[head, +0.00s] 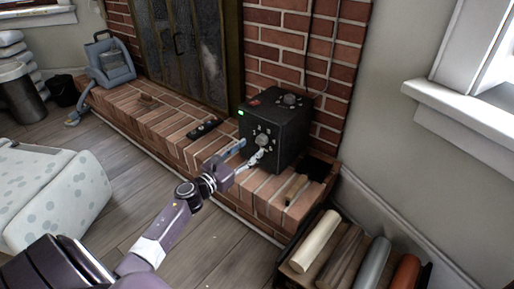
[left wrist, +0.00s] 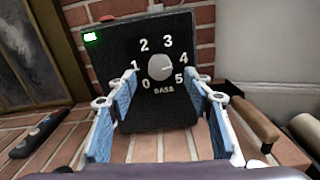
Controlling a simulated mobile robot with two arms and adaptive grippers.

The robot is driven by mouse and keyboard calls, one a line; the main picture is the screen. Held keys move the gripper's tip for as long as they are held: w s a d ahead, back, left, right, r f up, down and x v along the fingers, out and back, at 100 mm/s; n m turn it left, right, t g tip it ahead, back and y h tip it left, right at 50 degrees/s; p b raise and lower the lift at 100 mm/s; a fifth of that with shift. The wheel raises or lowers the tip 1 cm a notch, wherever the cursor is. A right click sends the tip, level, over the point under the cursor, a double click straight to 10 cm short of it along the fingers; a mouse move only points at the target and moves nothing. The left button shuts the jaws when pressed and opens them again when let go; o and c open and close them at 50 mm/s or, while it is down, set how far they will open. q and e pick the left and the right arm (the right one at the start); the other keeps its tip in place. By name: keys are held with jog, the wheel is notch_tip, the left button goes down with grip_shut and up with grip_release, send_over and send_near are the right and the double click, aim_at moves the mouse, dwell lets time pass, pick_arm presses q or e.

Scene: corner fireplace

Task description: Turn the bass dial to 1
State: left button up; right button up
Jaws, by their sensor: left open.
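The bass dial (left wrist: 160,66) is a round grey knob on the front of a black speaker box (head: 275,127). White numbers 0 to 5 curve around it, with the word BASS below. A faint mark on the knob seems to point right, near 4 to 5. The dial also shows in the head view (head: 262,140). My left gripper (head: 247,155) is open in front of the box. In the left wrist view its blue-padded fingers stand to the left and right of the dial, apart from it. My right gripper is not in view.
The box stands on a brick hearth (head: 160,118) against a brick wall, with another knob (head: 290,99) on top. A dark remote-like object (head: 204,129) lies to its left. A crate of logs (head: 345,250) stands at front right. A spotted ottoman (head: 50,195) is at left.

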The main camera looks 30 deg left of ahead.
aim_at(260, 142)
pick_arm(q)
jog(key=shift+w+d+b, duration=0.2)
jog(key=shift+w+b, duration=0.35)
jog(key=shift+w, duration=1.9)
jog(key=shift+f, duration=0.1)
jog(key=c, duration=1.2)
